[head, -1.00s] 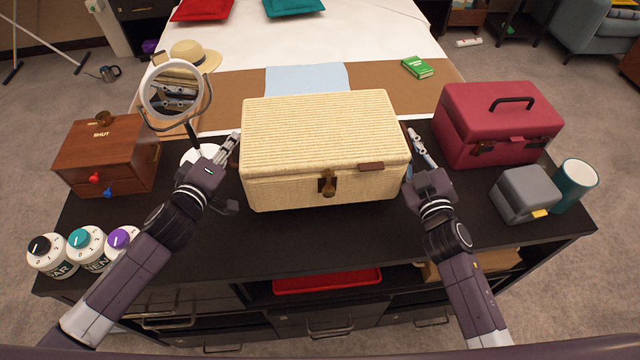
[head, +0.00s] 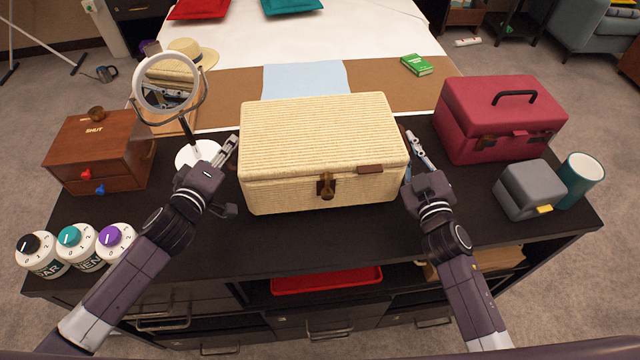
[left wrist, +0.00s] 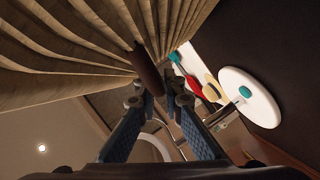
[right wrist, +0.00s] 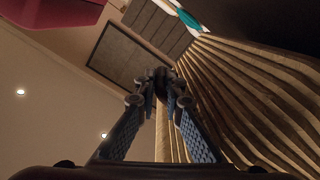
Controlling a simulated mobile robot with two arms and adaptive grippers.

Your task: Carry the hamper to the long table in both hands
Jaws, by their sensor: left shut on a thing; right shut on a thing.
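The hamper (head: 325,145) is a cream woven box with a closed lid and a front clasp. It is level, over the dark long table (head: 300,240); I cannot tell whether its underside touches the top. My left gripper (head: 229,150) is at the hamper's left side, shut on its brown handle (left wrist: 148,72). My right gripper (head: 411,142) is at the right side, shut on the hamper there; the grasped part is mostly hidden in the right wrist view, beside the ribbed wall (right wrist: 225,95).
Left on the table are a wooden drawer box (head: 100,150), a round mirror (head: 168,82) and dial jars (head: 75,250). Right are a red case (head: 500,120), a grey box (head: 530,188) and a teal cup (head: 580,180). Behind is a white-and-brown surface with a green book (head: 417,65).

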